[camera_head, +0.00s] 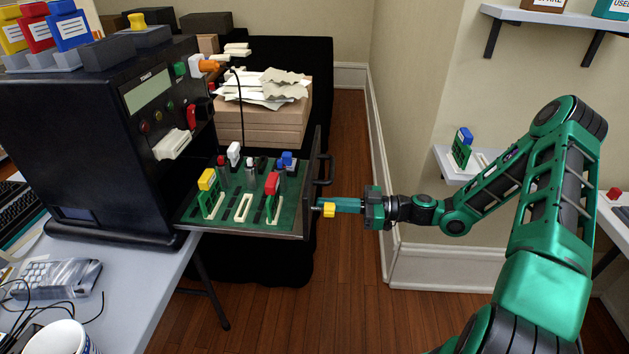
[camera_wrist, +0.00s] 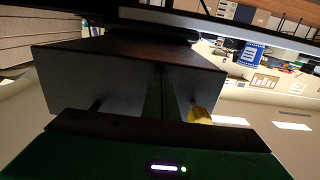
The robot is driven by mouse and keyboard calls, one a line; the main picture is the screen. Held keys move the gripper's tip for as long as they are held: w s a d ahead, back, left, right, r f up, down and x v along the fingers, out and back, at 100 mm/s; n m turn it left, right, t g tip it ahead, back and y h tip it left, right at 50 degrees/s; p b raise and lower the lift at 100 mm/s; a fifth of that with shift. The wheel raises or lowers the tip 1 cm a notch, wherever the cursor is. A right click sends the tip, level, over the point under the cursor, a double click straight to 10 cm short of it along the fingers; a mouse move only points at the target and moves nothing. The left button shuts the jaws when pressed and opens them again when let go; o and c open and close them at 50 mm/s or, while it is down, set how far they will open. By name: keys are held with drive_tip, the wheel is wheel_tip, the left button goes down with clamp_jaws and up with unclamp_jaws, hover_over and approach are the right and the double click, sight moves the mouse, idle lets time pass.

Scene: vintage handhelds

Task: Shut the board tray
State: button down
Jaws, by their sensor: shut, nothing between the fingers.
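The board tray (camera_head: 190,219) sticks out of the right side of a black cabinet (camera_head: 95,130) and stands open. It has a green floor with upright boards and several coloured blocks. Its dark front panel (camera_head: 314,185) carries a black handle (camera_head: 325,170); the panel also shows in the wrist view (camera_wrist: 90,75). My gripper (camera_head: 319,203) is shut and empty, level, pointing left at the panel's near part. Its tips are at or very close to the panel; I cannot tell whether they touch. A small yellow knob (camera_head: 329,210) sits beside the fingers and shows in the wrist view (camera_wrist: 199,115).
The cabinet stands on a grey table (camera_head: 150,285). Cardboard boxes with torn paper (camera_head: 265,125) stand behind the tray on a black-covered table. Wooden floor is open below my arm. A wall shelf (camera_head: 455,175) lies behind the arm at right.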

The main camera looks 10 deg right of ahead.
sight(246, 198)
drive_tip(key=shift+x, duration=1.1)
idle(0.4)
drive_tip(key=shift+x, duration=14.8)
drive_tip(key=shift+a+f, duration=0.1)
drive_tip(key=shift+a, duration=0.05)
drive_tip(key=shift+x, duration=1.3)
drive_tip(key=shift+v, duration=4.55)
